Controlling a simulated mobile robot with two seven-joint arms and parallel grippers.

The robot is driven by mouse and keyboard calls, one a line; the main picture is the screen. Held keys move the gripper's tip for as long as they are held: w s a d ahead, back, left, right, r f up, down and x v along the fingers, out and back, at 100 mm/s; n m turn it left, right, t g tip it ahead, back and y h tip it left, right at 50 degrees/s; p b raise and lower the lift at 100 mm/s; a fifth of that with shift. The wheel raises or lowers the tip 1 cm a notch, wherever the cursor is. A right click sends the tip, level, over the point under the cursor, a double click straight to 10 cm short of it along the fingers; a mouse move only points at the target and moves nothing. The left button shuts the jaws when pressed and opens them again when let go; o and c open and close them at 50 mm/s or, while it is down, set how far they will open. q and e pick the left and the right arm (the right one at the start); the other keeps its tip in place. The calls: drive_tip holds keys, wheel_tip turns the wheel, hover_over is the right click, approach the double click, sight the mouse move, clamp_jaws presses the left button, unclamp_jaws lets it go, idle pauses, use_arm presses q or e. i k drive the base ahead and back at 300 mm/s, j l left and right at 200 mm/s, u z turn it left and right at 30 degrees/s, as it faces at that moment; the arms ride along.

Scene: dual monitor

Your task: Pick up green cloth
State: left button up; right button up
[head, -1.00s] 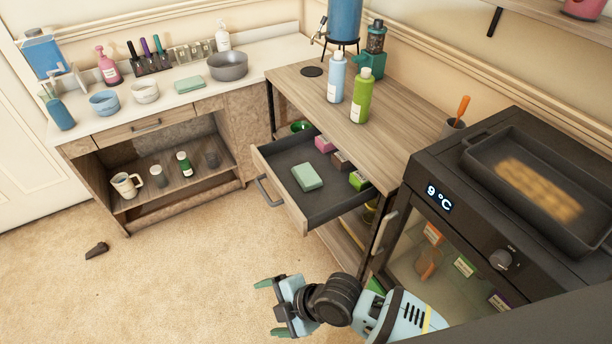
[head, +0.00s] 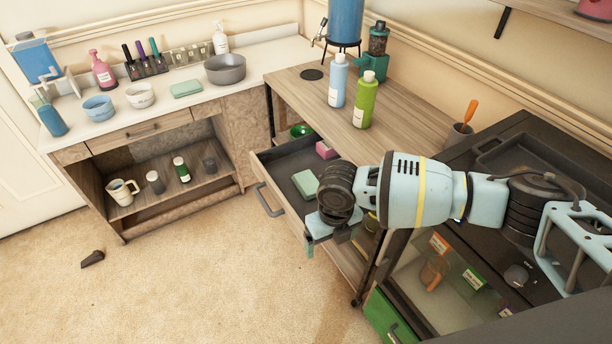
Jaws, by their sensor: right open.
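A folded pale green cloth (head: 305,184) lies flat in the open drawer (head: 275,166) of the wooden table. A similar folded green cloth (head: 187,87) lies on the white counter at the back left. My right gripper (head: 322,246) is open and points down over the front right part of the drawer. It is close to the drawer cloth on its lower right side, and appears apart from it. My wrist hides the right part of the drawer and one jaw. My left gripper is not in view.
A pink block (head: 326,150) lies at the drawer's back. Blue (head: 338,82) and green (head: 365,101) bottles stand on the table above. The dark oven (head: 500,150) is at right, partly behind my arm.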

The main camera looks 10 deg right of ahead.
sight(307, 184)
drive_tip(key=i, duration=0.9)
